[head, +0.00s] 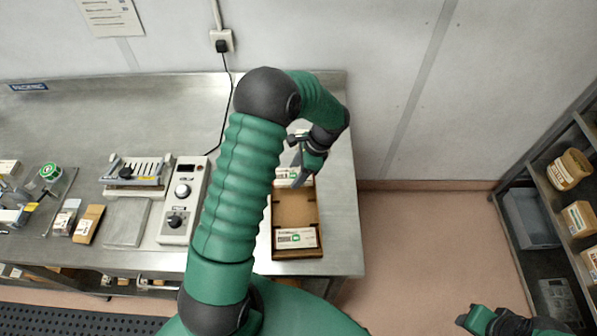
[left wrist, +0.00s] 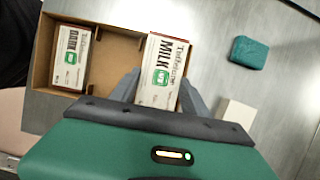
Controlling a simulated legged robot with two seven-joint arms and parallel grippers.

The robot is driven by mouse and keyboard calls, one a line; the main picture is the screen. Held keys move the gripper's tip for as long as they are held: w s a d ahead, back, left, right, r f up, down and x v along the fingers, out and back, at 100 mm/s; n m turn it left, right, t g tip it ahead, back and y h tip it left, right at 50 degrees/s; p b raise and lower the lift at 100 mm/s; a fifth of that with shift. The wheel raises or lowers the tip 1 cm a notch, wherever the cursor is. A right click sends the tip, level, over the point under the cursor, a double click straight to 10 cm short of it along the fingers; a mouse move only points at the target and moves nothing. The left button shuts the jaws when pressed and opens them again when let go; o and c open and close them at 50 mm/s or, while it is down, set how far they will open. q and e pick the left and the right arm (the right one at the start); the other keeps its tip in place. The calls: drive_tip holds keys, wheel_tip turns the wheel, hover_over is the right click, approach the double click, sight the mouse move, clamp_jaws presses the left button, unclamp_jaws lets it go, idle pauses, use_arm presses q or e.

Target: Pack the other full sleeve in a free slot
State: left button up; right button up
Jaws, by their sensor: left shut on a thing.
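My left gripper (head: 299,167) is over the back end of an open brown box (head: 294,208) on the steel table. It is shut on a white and brown sleeve labelled MILK (left wrist: 163,70), which also shows in the head view (head: 288,176). The MILK sleeve is at one end of the box; I cannot tell whether it touches the bottom. A sleeve labelled DARK (left wrist: 71,57) lies in the opposite end of the box, at the front in the head view (head: 296,238). Bare box floor shows between the two sleeves. My right gripper (head: 488,320) is partly seen at the bottom right.
A control unit (head: 182,200), a grey plate (head: 126,222) and a mould device (head: 137,174) stand left of my arm. Two packets (head: 87,224) lie farther left. The left wrist view shows a teal block (left wrist: 250,52) and a white block (left wrist: 238,114) beside the box. Shelving (head: 560,190) stands right.

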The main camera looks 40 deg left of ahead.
sight(292, 191)
use_arm(q)
drive_tip(key=shift+s+d+f+b, duration=0.2)
drive_tip(key=shift+s+f+b, duration=0.05)
drive_tip(key=shift+f+b, duration=0.4)
wheel_tip(292, 191, down, 3)
drive_tip(key=b, duration=0.3)
drive_tip(key=shift+a+f, duration=0.1)
drive_tip(key=shift+w+f, duration=0.15)
drive_tip(key=shift+f, duration=0.6)
drive_tip(key=shift+r, duration=0.1)
drive_tip(key=shift+f+p, duration=0.2)
drive_tip(key=shift+p, duration=0.25)
idle(0.4)
